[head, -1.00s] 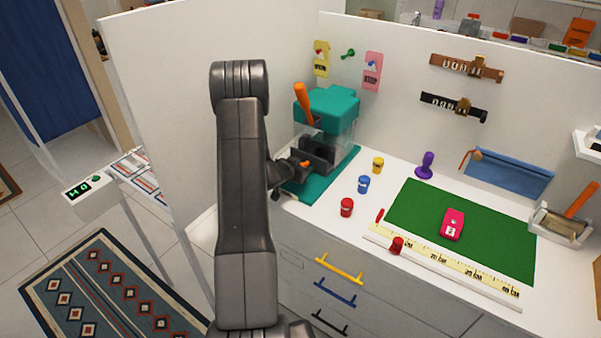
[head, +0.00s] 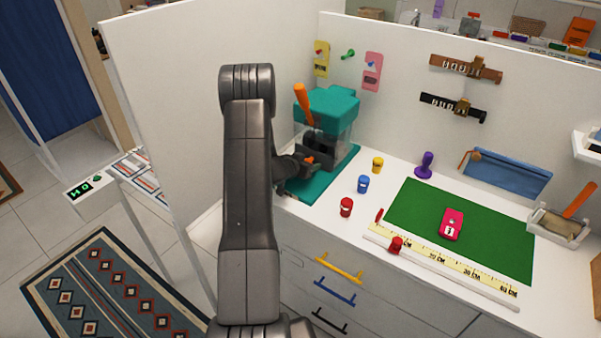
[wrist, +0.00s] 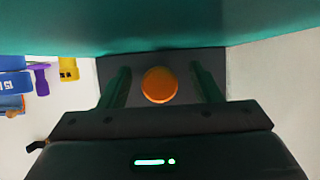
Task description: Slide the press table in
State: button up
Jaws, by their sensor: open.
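The teal press (head: 336,102) with its orange lever (head: 303,103) stands on a teal base at the back left of the white counter. Its dark grey press table (wrist: 160,60) carries a round orange knob (wrist: 160,85), which also shows in the head view (head: 309,160). My gripper (head: 302,167) is at the front of the press. In the wrist view its two fingers (wrist: 160,72) are open, one on each side of the knob with a gap to each. My gripper hides part of the table in the head view.
Yellow (head: 377,165), blue (head: 363,184) and red (head: 346,207) small pots stand right of the press. A green mat (head: 480,245) with a pink object lies farther right. A white partition (head: 165,110) rises to the left of my arm.

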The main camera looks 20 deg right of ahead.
jog(key=shift+a, duration=0.1)
jog(key=shift+p+v, duration=0.65)
jog(key=shift+v, duration=3.3)
jog(key=shift+s, duration=0.1)
jog(key=shift+f, duration=0.1)
jog(key=b+x, duration=0.1)
jog(key=x, duration=0.7)
jog(key=shift+s+a+b, duration=0.35)
jog(key=shift+a+b, duration=0.05)
jog(key=shift+a, duration=0.15)
jog(key=shift+d, duration=0.1)
